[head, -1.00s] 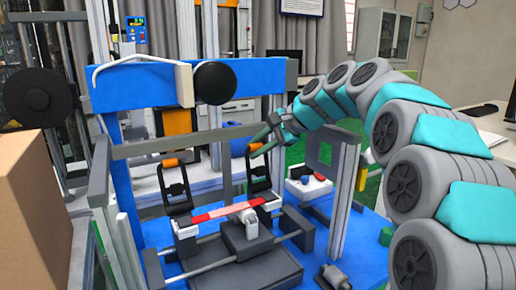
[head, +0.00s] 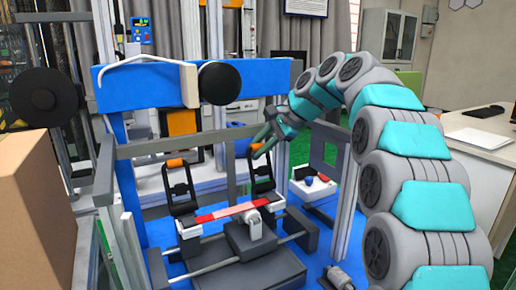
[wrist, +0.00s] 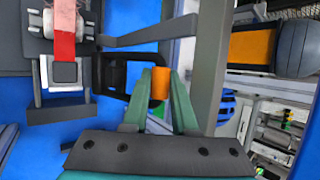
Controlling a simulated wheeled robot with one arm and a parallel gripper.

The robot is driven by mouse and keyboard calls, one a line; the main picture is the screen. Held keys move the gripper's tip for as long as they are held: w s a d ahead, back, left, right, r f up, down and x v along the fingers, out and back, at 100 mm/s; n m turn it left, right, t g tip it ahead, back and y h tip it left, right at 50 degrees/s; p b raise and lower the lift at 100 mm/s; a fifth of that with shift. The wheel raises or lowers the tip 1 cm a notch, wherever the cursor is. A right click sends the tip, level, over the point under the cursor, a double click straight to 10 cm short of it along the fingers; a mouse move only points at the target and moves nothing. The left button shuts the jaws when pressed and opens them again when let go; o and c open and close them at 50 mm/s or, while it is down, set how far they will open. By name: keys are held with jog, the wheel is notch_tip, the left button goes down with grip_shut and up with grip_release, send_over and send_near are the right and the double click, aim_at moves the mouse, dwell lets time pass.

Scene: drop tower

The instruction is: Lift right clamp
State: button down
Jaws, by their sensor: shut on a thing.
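The right clamp (head: 262,184) is a black looped lever with an orange grip (wrist: 160,83), standing upright at the right end of a red-and-white bar (head: 228,211). My gripper (head: 261,146) comes from the upper right to the top of this clamp. In the wrist view my gripper (wrist: 159,80) has its two green fingers on either side of the orange grip, shut on it. In the head view the fingers partly hide the grip. The matching left clamp (head: 180,187) stands upright at the bar's other end, its orange grip in plain view.
A blue frame (head: 140,95) with grey crossbars and posts surrounds the clamps. A grey post stands close beside my gripper. A black disc (head: 219,83) hangs above. A cardboard box (head: 35,200) is at the left, and a control box (head: 313,187) lies behind at right.

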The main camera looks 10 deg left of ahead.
jog(key=c, duration=1)
grip_release()
jog(key=shift+d, duration=0.1)
jog(key=v, duration=0.7)
jog(key=shift+d+r, duration=0.25)
jog(key=shift+r, duration=0.1)
